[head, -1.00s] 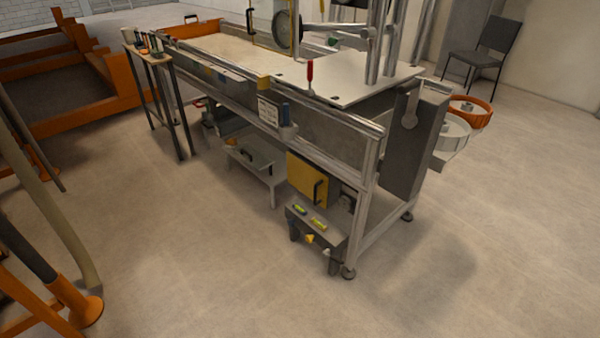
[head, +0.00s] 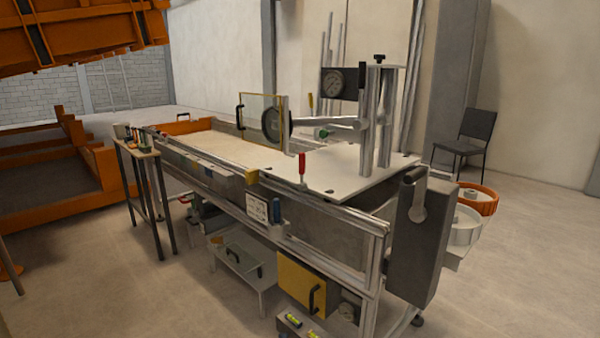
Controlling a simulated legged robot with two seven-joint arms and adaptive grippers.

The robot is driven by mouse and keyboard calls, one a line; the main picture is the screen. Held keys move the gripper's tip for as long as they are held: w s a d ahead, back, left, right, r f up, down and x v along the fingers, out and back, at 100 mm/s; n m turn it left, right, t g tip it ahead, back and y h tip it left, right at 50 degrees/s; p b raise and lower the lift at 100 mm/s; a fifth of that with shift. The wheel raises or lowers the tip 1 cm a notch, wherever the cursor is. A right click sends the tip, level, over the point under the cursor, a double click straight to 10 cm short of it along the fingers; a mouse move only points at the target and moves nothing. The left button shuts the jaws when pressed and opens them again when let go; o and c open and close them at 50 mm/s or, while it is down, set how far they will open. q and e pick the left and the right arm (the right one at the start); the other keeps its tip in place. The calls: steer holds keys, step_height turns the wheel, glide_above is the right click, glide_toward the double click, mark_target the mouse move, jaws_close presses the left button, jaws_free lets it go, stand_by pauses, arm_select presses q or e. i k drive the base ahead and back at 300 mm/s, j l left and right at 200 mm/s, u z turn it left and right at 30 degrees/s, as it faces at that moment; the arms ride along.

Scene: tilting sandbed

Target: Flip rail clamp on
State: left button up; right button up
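The sandbed (head: 222,147) stands ahead of me, a long metal-framed bench with pale sand in it. A clamp with a red upright handle (head: 302,168) sits on the near side rail (head: 335,212), at the left edge of the white plate (head: 345,168). I take it for the rail clamp; its lower part is too small to make out. Neither of my grippers is in the head view.
A narrow side table (head: 138,152) with small items stands left of the bench. A yellow door (head: 301,284) with a black handle is under the bench. A dial gauge (head: 334,84) stands above the plate. A chair (head: 470,140) is at the back right. Floor at the lower left is clear.

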mark_target(302, 186)
steer(key=i+j+u, duration=0.15)
steer(key=i+u, duration=0.25)
steer(key=i, duration=0.55)
steer(key=i+l+u, duration=0.15)
steer(key=i+u, duration=0.2)
steer(key=i, duration=0.55)
